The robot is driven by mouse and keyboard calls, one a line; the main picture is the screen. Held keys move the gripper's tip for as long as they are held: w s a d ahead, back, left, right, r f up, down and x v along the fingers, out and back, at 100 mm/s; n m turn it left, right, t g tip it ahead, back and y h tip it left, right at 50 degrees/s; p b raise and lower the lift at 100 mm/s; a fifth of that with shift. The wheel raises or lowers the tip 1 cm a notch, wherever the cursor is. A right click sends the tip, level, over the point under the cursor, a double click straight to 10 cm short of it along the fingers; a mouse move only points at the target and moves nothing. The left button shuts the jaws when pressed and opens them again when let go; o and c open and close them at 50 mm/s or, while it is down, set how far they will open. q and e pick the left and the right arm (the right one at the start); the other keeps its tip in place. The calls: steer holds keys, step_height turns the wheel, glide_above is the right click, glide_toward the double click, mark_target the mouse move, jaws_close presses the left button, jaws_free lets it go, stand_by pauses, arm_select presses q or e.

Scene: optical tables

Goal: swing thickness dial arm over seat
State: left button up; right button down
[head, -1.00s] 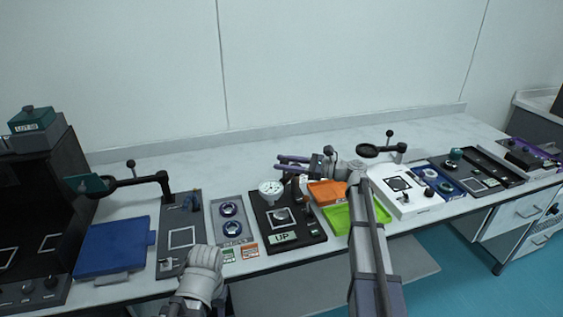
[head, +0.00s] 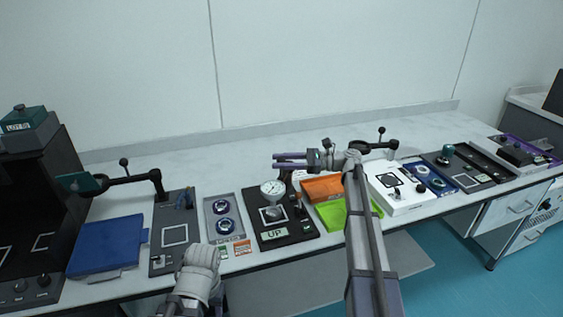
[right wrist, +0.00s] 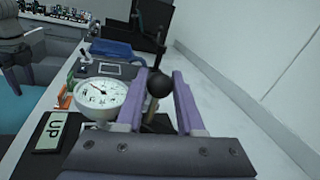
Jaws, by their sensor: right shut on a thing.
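The thickness gauge has a black base (head: 300,232) with a green UP label (head: 274,234). Its seat (head: 272,213) is a pale-framed square on that base. The round white dial (head: 272,188) stands raised just behind the seat in the head view; its exact alignment over the seat cannot be told. The dial also shows large in the right wrist view (right wrist: 101,93). My right gripper (head: 276,161), with purple fingers, is behind the dial. In the right wrist view a black ball knob (right wrist: 160,84) sits between these fingers, which are shut on it.
Orange (head: 322,188) and green (head: 333,213) trays lie right of the gauge, under my right arm. A grey tray with round parts (head: 208,235) is to its left. The table behind is clear.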

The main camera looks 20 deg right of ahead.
steer(key=c, duration=0.5)
jaws_free()
steer(key=shift+c, duration=0.2)
steer(key=shift+d, duration=0.15)
steer(key=v, duration=0.7)
steer(key=shift+s+d, duration=0.15)
steer(key=shift+d, duration=0.1)
step_height(320, 180, up, 5)
steer(key=p, duration=0.5)
step_height(320, 180, up, 5)
steer(key=p, duration=0.5)
